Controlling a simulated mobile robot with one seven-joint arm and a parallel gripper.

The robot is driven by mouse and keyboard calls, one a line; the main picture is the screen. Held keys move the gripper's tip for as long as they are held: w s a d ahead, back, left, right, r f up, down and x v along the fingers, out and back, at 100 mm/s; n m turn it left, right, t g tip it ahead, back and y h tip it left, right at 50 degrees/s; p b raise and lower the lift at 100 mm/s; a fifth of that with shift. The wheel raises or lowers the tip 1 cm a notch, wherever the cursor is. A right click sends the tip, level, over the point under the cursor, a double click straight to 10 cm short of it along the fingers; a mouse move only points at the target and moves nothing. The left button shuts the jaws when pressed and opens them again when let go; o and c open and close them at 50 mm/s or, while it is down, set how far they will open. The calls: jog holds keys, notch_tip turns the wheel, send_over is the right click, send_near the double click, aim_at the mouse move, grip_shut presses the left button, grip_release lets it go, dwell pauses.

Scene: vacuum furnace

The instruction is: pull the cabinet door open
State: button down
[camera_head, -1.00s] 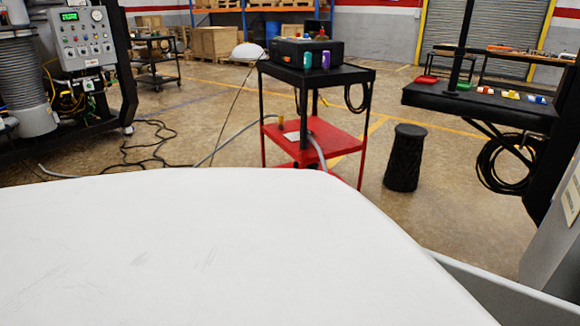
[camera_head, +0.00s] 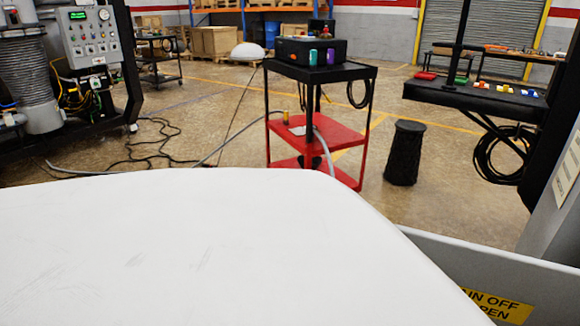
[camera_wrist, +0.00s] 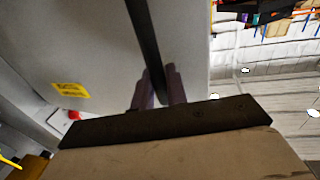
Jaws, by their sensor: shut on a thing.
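The cabinet door is a light grey panel (camera_wrist: 85,40) with a small yellow label (camera_wrist: 70,90) in the wrist view. A long dark handle bar (camera_wrist: 146,45) runs down its face. My gripper (camera_wrist: 156,88) is shut on this handle, with one finger on each side of it. In the head view, a grey panel with a yellow warning label (camera_head: 498,305), its text partly cut off, shows at the lower right and seems to be the same door. My gripper is not visible in the head view.
A grey upright panel (camera_head: 552,215) stands at the right edge. A red and black cart (camera_head: 345,170), a black stool (camera_head: 404,155) and a dark workbench (camera_head: 450,97) stand beyond. Cables (camera_head: 150,145) lie on the floor at left. The floor between cart and stool is clear.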

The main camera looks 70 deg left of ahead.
jog(key=shift+w+d, duration=0.1)
jog(key=shift+w, duration=0.05)
jog(key=c, duration=1.5)
grip_release()
